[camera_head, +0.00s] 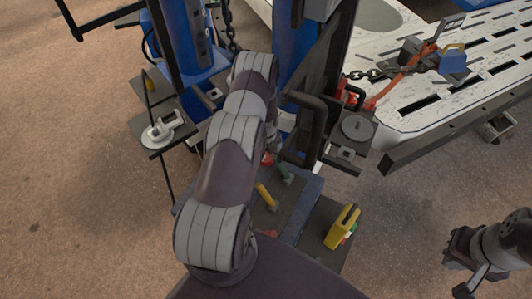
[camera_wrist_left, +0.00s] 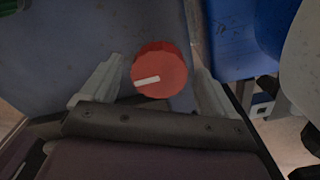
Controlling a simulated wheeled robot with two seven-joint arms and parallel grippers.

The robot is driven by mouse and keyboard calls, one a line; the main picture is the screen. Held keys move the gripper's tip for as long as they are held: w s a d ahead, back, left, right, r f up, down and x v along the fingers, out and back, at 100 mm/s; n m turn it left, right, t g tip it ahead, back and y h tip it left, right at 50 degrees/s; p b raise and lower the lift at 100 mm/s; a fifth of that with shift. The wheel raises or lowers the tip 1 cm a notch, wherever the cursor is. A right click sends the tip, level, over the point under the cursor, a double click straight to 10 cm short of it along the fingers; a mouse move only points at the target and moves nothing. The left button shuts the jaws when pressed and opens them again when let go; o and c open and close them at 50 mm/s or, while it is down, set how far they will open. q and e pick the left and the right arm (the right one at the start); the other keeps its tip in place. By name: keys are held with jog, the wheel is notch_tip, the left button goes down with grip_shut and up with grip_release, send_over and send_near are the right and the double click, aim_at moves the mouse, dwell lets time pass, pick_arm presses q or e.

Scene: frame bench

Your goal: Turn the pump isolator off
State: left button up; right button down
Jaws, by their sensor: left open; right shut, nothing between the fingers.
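The pump isolator appears to be the red round knob (camera_wrist_left: 160,72) on a grey-blue panel (camera_wrist_left: 95,30) in the left wrist view. A white pointer bar on its face lies almost level, on its left half and slightly tilted. My left gripper (camera_wrist_left: 155,66) is open, with one finger on each side of the knob. Gaps show between fingers and knob, so it is not gripped. My right gripper (camera_head: 468,284) is shut and empty at the lower right, far from the knob.
A yellow box with coloured buttons (camera_head: 343,226) sits on a shelf right of my left arm. A white slotted table (camera_head: 400,110) stands at the upper right, bearing a red clamp and chain. Dark uprights and blue posts crowd the left arm. Floor is clear at far left.

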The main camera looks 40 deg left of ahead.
pick_arm(q)
jog(key=shift+s+f, duration=0.1)
jog(key=shift+f, duration=0.1)
jog(key=shift+c, duration=0.4)
jog(key=c, duration=1)
